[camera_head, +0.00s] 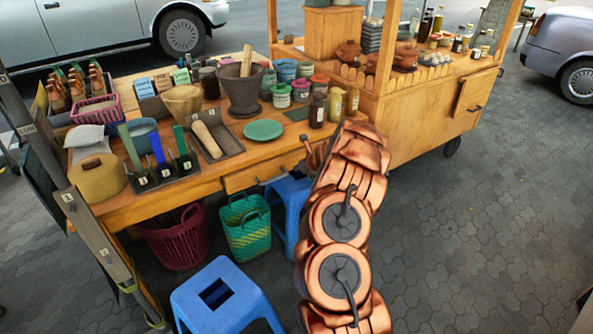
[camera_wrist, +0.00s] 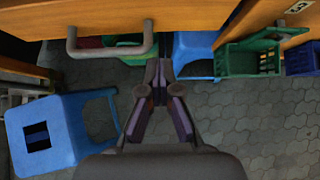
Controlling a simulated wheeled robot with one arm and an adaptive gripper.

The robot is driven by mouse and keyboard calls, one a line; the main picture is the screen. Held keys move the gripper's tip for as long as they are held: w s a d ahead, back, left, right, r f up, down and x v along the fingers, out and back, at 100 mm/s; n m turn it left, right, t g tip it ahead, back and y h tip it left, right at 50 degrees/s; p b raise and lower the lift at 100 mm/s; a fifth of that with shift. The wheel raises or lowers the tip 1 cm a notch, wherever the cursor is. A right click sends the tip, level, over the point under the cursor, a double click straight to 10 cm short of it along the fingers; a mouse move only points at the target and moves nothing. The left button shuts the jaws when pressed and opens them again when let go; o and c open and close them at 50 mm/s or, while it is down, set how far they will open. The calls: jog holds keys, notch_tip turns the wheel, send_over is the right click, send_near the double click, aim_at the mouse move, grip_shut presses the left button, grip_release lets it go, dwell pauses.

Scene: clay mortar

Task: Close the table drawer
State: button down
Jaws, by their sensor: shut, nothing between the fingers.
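The table (camera_head: 150,207) is wooden, and its drawer (camera_head: 247,178) is set in the front side. The drawer front seems to stand a little out from the table, but how far is unclear, and my arm hides its right part. In the wrist view the orange drawer front (camera_wrist: 110,15) fills the upper left, with a grey bar handle (camera_wrist: 110,51) below it. My gripper (camera_wrist: 161,68) is shut and empty, its tips just right of the handle in that view. In the head view my gripper (camera_head: 312,152) is near the table's front edge, partly hidden by my arm.
Blue stools (camera_head: 222,297) stand in front of and under the table (camera_wrist: 62,130). A green basket (camera_head: 246,226) and a dark red basket (camera_head: 178,238) sit below. Mortar (camera_head: 241,90), plate (camera_head: 263,130) and jars crowd the top. Paving at right is clear.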

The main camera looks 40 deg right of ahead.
jog(key=v, duration=0.4)
jog(key=t+b, duration=0.8)
jog(key=b, duration=1.5)
send_near(290, 162)
jog(key=shift+h, duration=0.4)
jog(key=w+b, duration=0.1)
jog(key=w, duration=0.6)
jog(key=shift+f+b, duration=0.2)
jog(key=shift+b, duration=0.15)
jog(key=shift+w, duration=0.15)
